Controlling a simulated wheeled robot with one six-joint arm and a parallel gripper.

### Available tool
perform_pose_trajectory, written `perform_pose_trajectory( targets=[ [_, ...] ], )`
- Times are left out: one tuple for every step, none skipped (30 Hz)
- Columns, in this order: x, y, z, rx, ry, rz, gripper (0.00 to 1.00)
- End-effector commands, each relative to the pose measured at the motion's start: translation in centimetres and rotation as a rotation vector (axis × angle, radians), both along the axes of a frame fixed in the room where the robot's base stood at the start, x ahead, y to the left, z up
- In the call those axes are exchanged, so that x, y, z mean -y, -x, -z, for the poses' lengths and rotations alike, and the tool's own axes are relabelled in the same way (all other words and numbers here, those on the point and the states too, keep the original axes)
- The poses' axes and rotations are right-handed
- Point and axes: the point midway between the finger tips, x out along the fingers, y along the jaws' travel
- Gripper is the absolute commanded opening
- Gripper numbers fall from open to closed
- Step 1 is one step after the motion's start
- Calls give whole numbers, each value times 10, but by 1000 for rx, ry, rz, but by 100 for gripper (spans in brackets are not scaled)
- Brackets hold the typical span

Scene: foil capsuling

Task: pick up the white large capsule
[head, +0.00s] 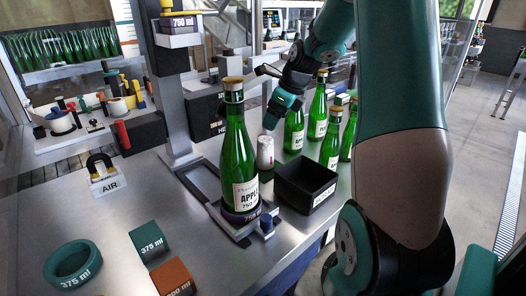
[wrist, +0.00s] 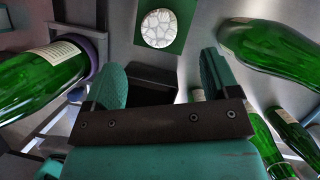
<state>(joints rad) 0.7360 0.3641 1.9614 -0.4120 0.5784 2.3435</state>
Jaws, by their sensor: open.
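A large green bottle (head: 239,150) stands in a holder left of the capsule. A black open box (head: 306,183) is in front right, also seen between the fingers (wrist: 150,78). Several green bottles (head: 294,130) stand to the right. The bench's left front holds a green ring (head: 72,262) and blocks.

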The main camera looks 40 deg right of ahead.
Motion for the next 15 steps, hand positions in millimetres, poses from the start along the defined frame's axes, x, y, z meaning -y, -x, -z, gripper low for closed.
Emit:
perform_pose_trajectory(
  targets=[
    [-3, -4, 11, -5, -4, -2, 81],
    [-3, -6, 16, -6, -4, -1, 81],
    [-5, -9, 24, -6, -4, -2, 81],
    [-5, -11, 29, -4, -3, -2, 81],
    [-6, -13, 34, -4, -3, -2, 81],
    [-7, -15, 39, -3, -2, -2, 81],
    [-7, -17, 42, -3, -2, -2, 81],
    [-8, -18, 45, -3, -1, -3, 81],
    [-8, -19, 48, -1, 0, -4, 81],
    [-9, -20, 50, -1, 1, -3, 81],
    [-9, -21, 51, -1, 1, -3, 81],
    [-9, -21, 53, -2, 0, -4, 81],
    [-10, -22, 55, -2, -1, -4, 81],
    [-11, -23, 57, -2, -1, -5, 81],
    [-12, -25, 62, -4, -2, -6, 81]
  ],
)
